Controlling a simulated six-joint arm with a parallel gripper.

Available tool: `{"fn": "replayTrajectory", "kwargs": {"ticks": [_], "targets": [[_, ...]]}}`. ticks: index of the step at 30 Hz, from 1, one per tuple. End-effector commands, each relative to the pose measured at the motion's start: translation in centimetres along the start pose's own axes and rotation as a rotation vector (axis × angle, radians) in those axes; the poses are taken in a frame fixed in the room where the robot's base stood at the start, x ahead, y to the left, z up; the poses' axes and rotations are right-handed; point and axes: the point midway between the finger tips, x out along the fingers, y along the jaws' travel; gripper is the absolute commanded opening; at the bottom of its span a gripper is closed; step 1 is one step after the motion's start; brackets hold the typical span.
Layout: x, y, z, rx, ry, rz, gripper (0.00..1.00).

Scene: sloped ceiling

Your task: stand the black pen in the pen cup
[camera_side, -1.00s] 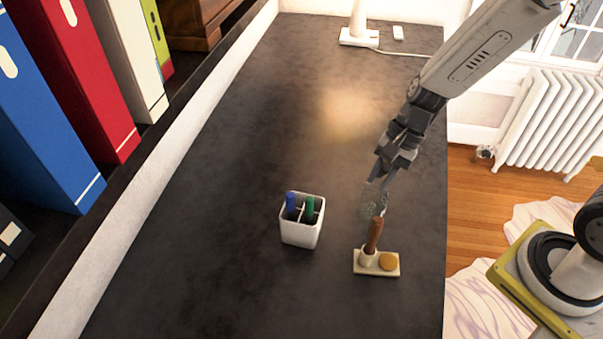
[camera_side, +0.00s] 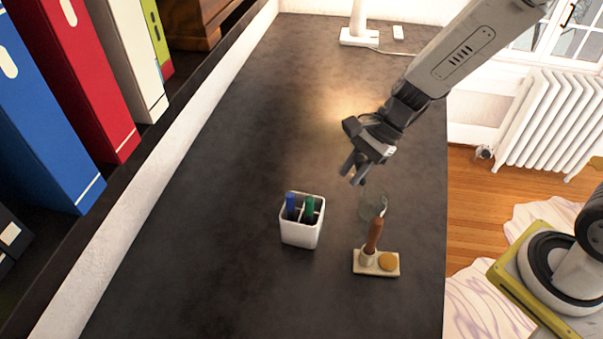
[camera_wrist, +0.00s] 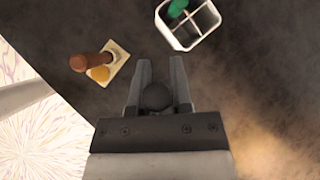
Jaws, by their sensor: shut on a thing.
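The white pen cup (camera_side: 300,232) stands upright on the dark desk, divided into compartments, with a blue pen (camera_side: 291,206) and a green pen (camera_side: 310,208) in it. In the wrist view the cup (camera_wrist: 184,40) is at the top, beyond my fingertips, with the green pen (camera_wrist: 177,8) showing. My gripper (camera_side: 353,174) is above the desk, to the right of the cup and apart from it. In the wrist view my gripper (camera_wrist: 162,75) is shut on the black pen (camera_wrist: 156,97), seen nearly end-on as a dark round shape. Its lower length is hidden there.
A small cream stand (camera_side: 377,268) with a brown handled item (camera_side: 374,236) and an orange disc (camera_side: 388,261) is right of the cup. A lamp base (camera_side: 358,40) is far back. Desk left of the cup is clear.

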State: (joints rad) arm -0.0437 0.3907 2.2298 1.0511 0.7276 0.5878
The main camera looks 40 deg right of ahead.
Motion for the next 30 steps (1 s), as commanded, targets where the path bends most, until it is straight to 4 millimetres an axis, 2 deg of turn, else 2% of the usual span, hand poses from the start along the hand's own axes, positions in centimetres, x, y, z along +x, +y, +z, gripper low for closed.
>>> {"fn": "replayTrajectory", "kwargs": {"ticks": [6, 15, 30], "targets": [[0.3, -2.1, 2.4, 0.184, -0.096, -0.093, 0.0], [0.3, -4.6, 4.8, 0.374, -0.214, -0.222, 0.0], [-0.2, -7.3, 6.9, 0.547, -0.338, -0.378, 0.0]]}}
